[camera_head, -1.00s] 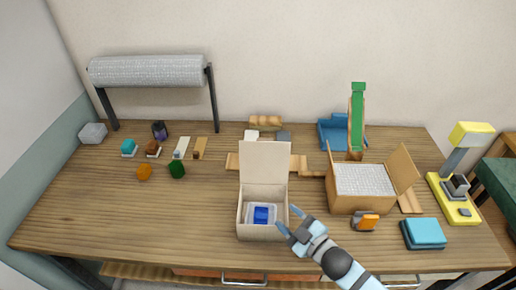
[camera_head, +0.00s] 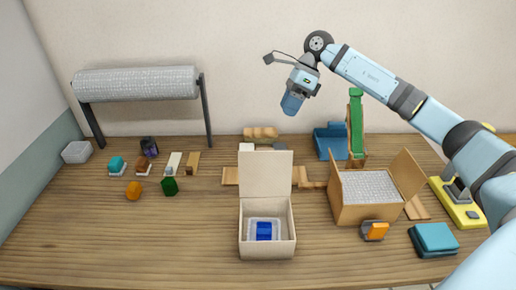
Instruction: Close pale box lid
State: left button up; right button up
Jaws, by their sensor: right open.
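The pale box (camera_head: 267,249) stands on the table at the front middle. Its lid (camera_head: 265,174) is open and stands upright at the box's back edge. Inside the box is a clear container with a blue block (camera_head: 264,231). My right gripper (camera_head: 291,104) is raised, above and behind the lid and a little to its right in the picture. It points downward, is open, and is apart from the lid and the box. My left gripper is out of view.
A brown carton (camera_head: 358,210) with open flaps stands right of the pale box, with an orange dispenser (camera_head: 375,231) in front. Wooden pieces (camera_head: 231,176) lie behind the box. A wrap roll (camera_head: 137,83) stands at the back left. The front left table is clear.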

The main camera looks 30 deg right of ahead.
aim_at(271, 149)
jog(key=shift+h, duration=0.3)
jog(key=p+x, duration=0.1)
jog(key=x, duration=0.6)
jog(key=p+x, duration=0.1)
jog(key=x, duration=0.3)
jog(key=shift+d+f+p, duration=0.25)
jog(key=shift+f+p, duration=0.05)
jog(key=shift+p, duration=0.05)
jog(key=shift+a+f, duration=0.3)
jog(key=shift+f, duration=0.35)
grip_shut()
